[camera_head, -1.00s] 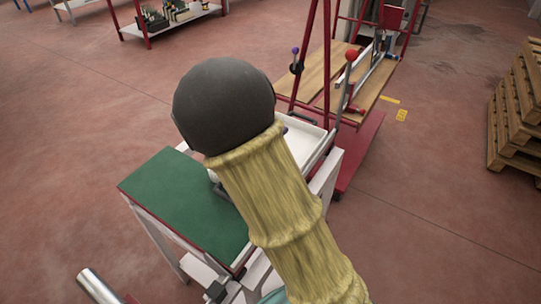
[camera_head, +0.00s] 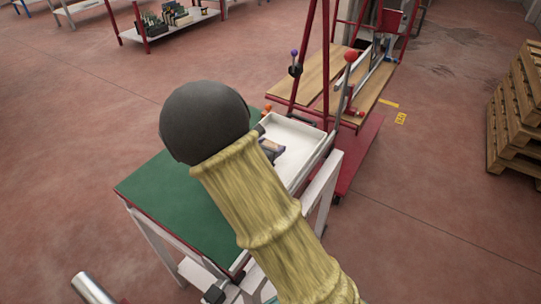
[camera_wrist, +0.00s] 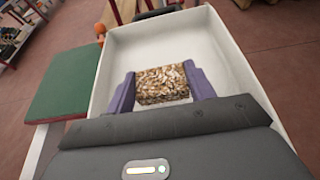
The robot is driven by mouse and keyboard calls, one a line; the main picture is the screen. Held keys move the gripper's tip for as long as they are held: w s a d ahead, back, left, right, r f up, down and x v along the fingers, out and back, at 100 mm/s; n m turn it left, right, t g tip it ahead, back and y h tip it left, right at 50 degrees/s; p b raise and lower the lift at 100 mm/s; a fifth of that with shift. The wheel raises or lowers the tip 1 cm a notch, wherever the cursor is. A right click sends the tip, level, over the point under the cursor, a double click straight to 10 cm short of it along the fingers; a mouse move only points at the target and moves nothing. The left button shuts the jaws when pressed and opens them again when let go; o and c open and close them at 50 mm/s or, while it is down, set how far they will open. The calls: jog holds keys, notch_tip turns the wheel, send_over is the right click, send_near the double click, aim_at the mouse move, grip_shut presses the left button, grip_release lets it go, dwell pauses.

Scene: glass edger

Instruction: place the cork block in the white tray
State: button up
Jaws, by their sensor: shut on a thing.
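The cork block (camera_wrist: 163,84), speckled brown, is between the two purple fingers of my gripper (camera_wrist: 165,88) in the wrist view. The gripper is shut on it. The white tray (camera_wrist: 238,68) lies around and below the block in the wrist view, and the block shows against its floor. I cannot tell whether the block touches the tray floor. In the head view the tray (camera_head: 312,150) sits at the right of the green-topped table. My gripper's tip (camera_head: 272,149) shows over the tray's left part there; my arm hides the rest, and the block is not clear in that view.
The green table top (camera_head: 165,205) lies left of the tray and is bare where visible. A red-framed machine with wooden boards (camera_head: 310,75) and a red-knobbed lever (camera_head: 350,57) stands close behind the tray. Wooden pallets (camera_head: 520,110) are stacked at the far right.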

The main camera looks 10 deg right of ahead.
jog(key=shift+d+f+b, duration=0.1)
jog(key=shift+f+b, duration=0.2)
jog(key=shift+f, duration=1.5)
jog(key=shift+f, duration=0.2)
jog(key=o, duration=0.9)
jog(key=shift+r, duration=0.1)
jog(key=shift+r, duration=0.25)
jog(key=v, duration=0.6)
jog(key=p+v, duration=0.1)
jog(key=v, duration=0.5)
jog(key=shift+f, duration=0.25)
